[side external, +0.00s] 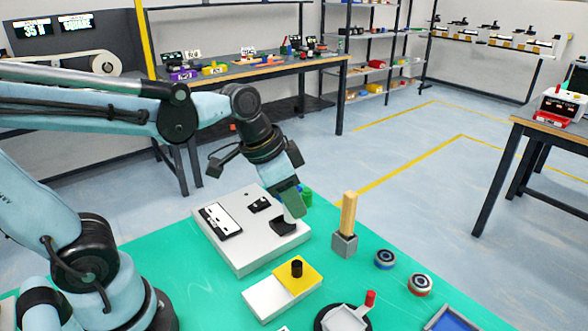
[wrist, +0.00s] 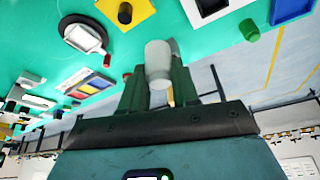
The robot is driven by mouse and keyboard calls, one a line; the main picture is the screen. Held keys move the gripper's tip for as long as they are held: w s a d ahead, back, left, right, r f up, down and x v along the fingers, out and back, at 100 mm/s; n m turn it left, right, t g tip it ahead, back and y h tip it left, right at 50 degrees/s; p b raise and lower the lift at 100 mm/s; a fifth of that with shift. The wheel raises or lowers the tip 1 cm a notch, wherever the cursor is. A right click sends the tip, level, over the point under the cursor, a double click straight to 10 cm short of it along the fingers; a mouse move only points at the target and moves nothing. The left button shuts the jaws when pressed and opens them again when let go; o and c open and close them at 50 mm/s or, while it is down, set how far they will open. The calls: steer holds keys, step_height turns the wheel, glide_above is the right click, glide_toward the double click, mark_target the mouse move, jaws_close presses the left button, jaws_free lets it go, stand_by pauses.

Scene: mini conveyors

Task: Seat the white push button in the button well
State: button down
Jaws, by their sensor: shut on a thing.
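My gripper (side external: 292,208) is over the right part of the pale panel box (side external: 245,255) in the side view, pointing down and slightly tilted. In the wrist view, its green fingers (wrist: 157,85) are shut on the white push button (wrist: 158,62), a pale rounded cylinder. The button cannot be made out in the side view. A dark square area (side external: 284,226), which looks like the button well, lies on the panel just below my fingertips. The fingers partly cover it, and I cannot tell whether the button touches it.
The panel also carries a black-and-white strip (side external: 221,220) and a black part (side external: 260,205). A green cylinder (side external: 306,196) stands behind it. A wooden post in a grey block (side external: 345,243) stands to the right. A yellow-topped block (side external: 300,278) is in front.

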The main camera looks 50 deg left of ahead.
steer(key=w+a+f, duration=0.1)
steer(key=a, duration=0.1)
steer(key=w+a+f, duration=0.1)
steer(key=a+f, duration=0.1)
steer(key=a, duration=0.1)
steer(key=w+a+f, duration=0.1)
steer(key=a+f, duration=0.1)
steer(key=a, duration=0.1)
steer(key=shift+w, duration=0.25)
steer(key=shift+f, duration=2.1)
steer(key=shift+f, duration=0.1)
steer(key=c, duration=0.8)
jaws_free()
steer(key=shift+c, duration=0.2)
steer(key=v, duration=1.2)
steer(key=s+d+f+n+t+y, duration=0.1)
steer(key=s+d+f+n+t, duration=0.1)
steer(key=d, duration=0.4)
steer(key=shift+f+n+t+y, duration=0.25)
steer(key=shift+n+t, duration=0.35)
steer(key=shift+n, duration=0.6)
